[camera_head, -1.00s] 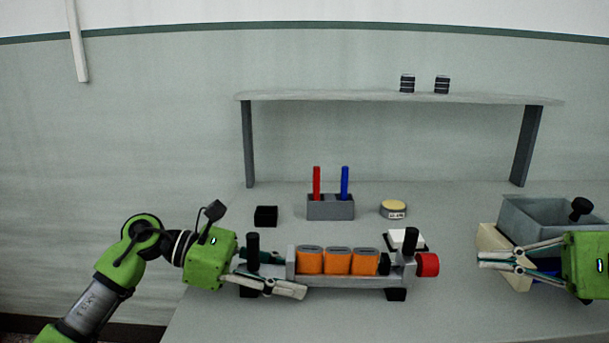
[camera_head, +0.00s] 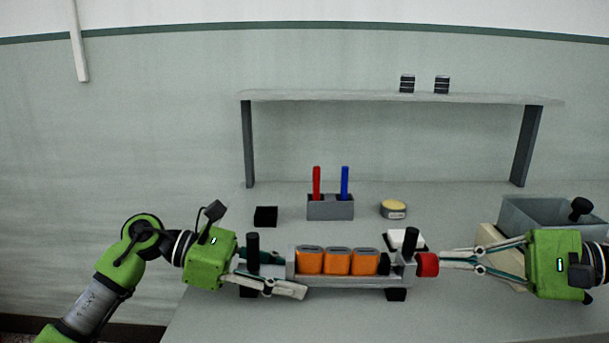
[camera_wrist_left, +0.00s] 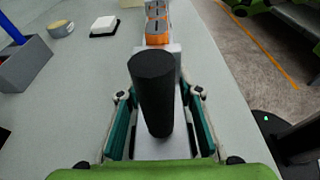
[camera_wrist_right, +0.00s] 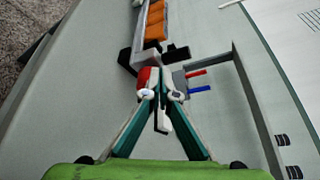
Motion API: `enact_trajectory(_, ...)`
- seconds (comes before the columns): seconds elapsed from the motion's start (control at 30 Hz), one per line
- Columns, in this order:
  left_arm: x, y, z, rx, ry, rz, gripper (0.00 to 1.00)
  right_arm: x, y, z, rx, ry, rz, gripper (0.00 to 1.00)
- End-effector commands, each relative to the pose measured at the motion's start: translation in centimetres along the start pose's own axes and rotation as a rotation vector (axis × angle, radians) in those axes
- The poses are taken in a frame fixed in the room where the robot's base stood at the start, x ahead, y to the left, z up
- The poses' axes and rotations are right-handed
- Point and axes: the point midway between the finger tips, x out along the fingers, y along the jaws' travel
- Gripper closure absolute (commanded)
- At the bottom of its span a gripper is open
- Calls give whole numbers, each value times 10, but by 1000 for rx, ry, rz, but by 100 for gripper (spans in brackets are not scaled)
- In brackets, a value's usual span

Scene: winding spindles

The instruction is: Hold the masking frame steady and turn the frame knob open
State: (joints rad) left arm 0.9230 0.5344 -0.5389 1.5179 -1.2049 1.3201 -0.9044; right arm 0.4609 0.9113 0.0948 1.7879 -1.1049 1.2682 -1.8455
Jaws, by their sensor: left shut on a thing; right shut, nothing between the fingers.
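The masking frame (camera_head: 340,281) is a grey rail holding orange spindles (camera_head: 338,261), with a black post (camera_head: 252,250) at its left end. A red knob (camera_head: 427,264) is at its right end. My left gripper (camera_head: 283,275) is shut on the frame's left end; the left wrist view shows the black post (camera_wrist_left: 152,95) standing between its fingers. My right gripper (camera_head: 444,260) is shut and empty, its tips right at the knob. In the right wrist view the knob (camera_wrist_right: 145,78) is partly hidden by a finger; contact is unclear.
Behind the frame stand a grey holder (camera_head: 330,209) with red and blue sticks, a black block (camera_head: 266,216), a yellow-topped tin (camera_head: 393,209) and a white pad (camera_head: 397,238). A grey bin (camera_head: 545,212) is behind my right gripper. A shelf (camera_head: 390,96) spans the back.

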Motion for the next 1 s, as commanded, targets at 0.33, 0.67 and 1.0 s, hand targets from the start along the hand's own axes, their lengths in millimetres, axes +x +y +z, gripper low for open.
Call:
enact_trajectory(0.33, -1, 0, 5, 4, -8, 2, 79, 0, 0, -1, 0, -1, 0, 100)
enact_trajectory(0.67, -1, 0, 5, 5, -8, 2, 79, 2, 2, -5, 0, 0, 0, 100)
enact_trajectory(1.0, -1, 0, 4, 5, -8, 1, 79, 4, 5, -8, 2, 2, 3, 100)
